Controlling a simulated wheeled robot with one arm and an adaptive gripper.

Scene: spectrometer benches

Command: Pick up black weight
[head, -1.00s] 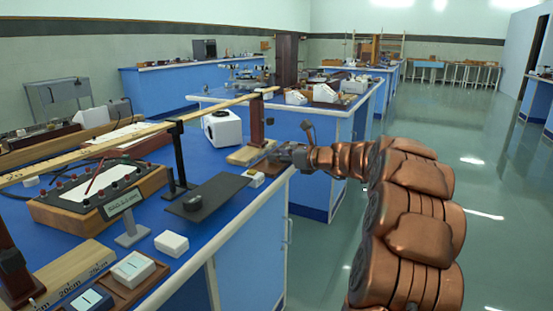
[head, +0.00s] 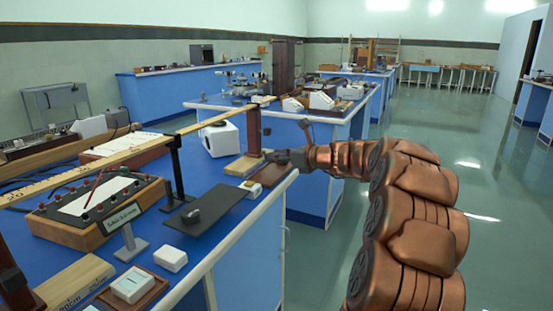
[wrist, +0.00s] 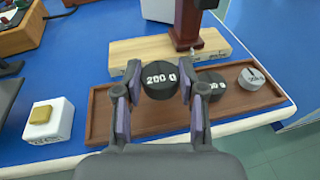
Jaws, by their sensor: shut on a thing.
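In the wrist view a black round weight (wrist: 160,82) marked 200 g sits between the two fingers of my gripper (wrist: 161,77), which is shut on it. It is over a brown wooden tray (wrist: 150,120). I cannot tell whether it still touches the tray floor. A second dark weight (wrist: 211,84), partly hidden by the right finger, and a grey weight (wrist: 252,77) lie in the tray to the right. In the head view my gripper (head: 281,157) is small, over the tray (head: 266,177) at the bench's right edge; the held weight cannot be made out there.
A wooden base with an upright post (wrist: 187,25) stands just behind the tray. A white box with a yellow top (wrist: 48,122) is left of it. In the head view a dark board (head: 205,210) lies nearer on the blue bench (head: 150,240).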

